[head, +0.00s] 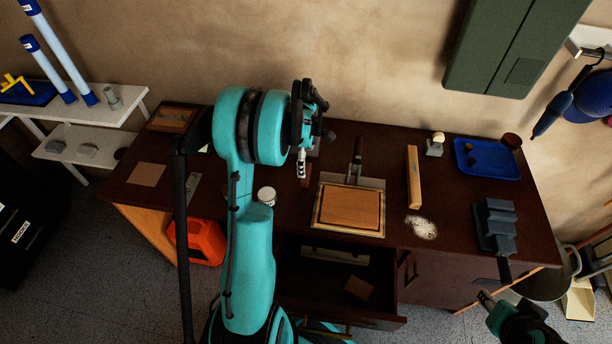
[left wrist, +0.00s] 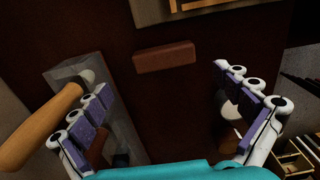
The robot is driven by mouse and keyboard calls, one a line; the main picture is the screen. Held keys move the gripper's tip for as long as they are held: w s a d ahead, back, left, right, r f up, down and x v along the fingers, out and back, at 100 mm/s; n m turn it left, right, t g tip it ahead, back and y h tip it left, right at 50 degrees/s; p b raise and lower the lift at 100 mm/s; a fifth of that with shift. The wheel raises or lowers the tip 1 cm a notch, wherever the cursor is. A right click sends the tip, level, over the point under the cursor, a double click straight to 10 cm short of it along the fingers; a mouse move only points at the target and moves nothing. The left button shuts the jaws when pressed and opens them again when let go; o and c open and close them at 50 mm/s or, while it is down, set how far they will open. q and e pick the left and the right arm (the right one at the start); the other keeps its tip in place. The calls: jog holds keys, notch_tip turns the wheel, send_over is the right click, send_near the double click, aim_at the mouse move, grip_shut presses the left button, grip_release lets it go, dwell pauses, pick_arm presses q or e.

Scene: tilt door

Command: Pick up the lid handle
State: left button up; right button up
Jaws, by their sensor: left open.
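My left gripper (head: 302,168) points down over the workbench, left of the framed wooden panel (head: 350,205). In the left wrist view my left gripper (left wrist: 170,108) is open with its purple-padded fingers wide apart and nothing between them. A small reddish-brown bar (left wrist: 165,57), which looks like a handle, lies on a dark surface ahead of the fingertips, apart from them. I cannot tell for sure whether it is the lid handle. My right gripper (head: 487,298) is low at the right, off the bench; its jaws are too small to read.
A tool with a wooden handle (left wrist: 38,125) lies close to the left finger in the wrist view. The bench (head: 275,160) also holds a white jar (head: 266,195), a wooden block (head: 413,178), a blue tray (head: 470,172) and a vise (head: 495,225). A drawer (head: 335,275) stands open in front.

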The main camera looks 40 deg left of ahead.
pick_arm(q)
jog(key=f, duration=0.1)
jog(key=f+b, duration=0.1)
jog(key=f, duration=0.1)
jog(key=f+b, duration=0.1)
jog(key=f, duration=0.1)
jog(key=shift+s+d, duration=0.15)
jog(key=shift+d, duration=0.2)
jog(key=c, duration=1.2)
jog(key=shift+r, duration=0.1)
